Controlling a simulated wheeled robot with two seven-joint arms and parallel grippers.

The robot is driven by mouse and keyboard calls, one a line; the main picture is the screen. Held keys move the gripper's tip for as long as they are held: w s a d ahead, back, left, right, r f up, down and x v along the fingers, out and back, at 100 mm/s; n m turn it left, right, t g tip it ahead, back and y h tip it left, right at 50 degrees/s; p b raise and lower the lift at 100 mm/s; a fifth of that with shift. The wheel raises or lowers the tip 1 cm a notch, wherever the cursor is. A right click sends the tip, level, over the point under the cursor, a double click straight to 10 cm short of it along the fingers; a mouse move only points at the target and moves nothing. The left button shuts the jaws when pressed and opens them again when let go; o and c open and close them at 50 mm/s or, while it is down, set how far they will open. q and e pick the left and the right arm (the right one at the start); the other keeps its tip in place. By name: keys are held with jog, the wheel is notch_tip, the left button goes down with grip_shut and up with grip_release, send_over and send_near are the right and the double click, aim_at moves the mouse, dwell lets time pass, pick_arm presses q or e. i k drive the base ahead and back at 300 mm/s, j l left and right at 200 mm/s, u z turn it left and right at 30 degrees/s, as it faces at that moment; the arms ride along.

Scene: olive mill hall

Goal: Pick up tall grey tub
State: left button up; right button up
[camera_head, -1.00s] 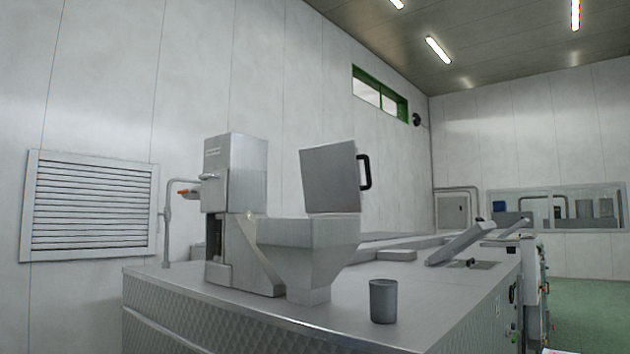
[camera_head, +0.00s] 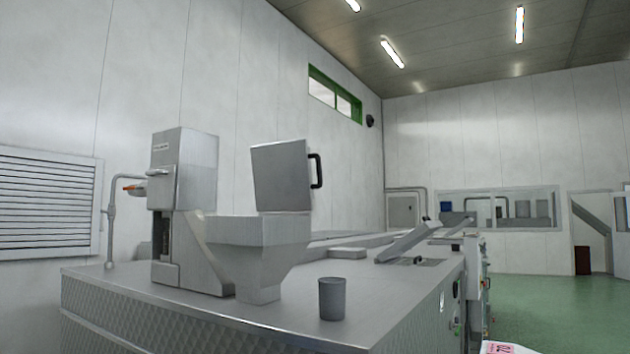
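The tall grey tub (camera_head: 332,300) stands upright on the metal top of a large machine (camera_head: 385,303), near its front edge and right of the hopper. It is a plain dark grey cylinder, wider than nothing around it and clear on all sides. Neither of my grippers shows in the head view.
A steel hopper (camera_head: 262,240) with a raised lid (camera_head: 280,176) and a tall housing (camera_head: 184,185) stand left of the tub. A pipe (camera_head: 110,220) rises further left. Green floor (camera_head: 535,312) lies open at the right. A white and red item (camera_head: 507,348) shows at the bottom edge.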

aim_at(332, 290)
jog(key=i+j+z, duration=0.1)
jog(key=j, duration=0.25)
jog(key=i+j, duration=0.3)
jog(key=i+j+z, duration=0.15)
jog(key=j, duration=0.25)
jog(key=i+j, duration=0.2)
jog(key=j, duration=0.15)
jog(key=i+j+z, duration=0.15)
jog(key=j, duration=0.25)
jog(key=i+j, duration=0.2)
jog(key=j, duration=0.2)
jog(key=i+j+z, duration=0.15)
jog(key=j, duration=0.25)
jog(key=i+j, duration=0.15)
jog(key=j, duration=0.25)
jog(key=z, duration=0.05)
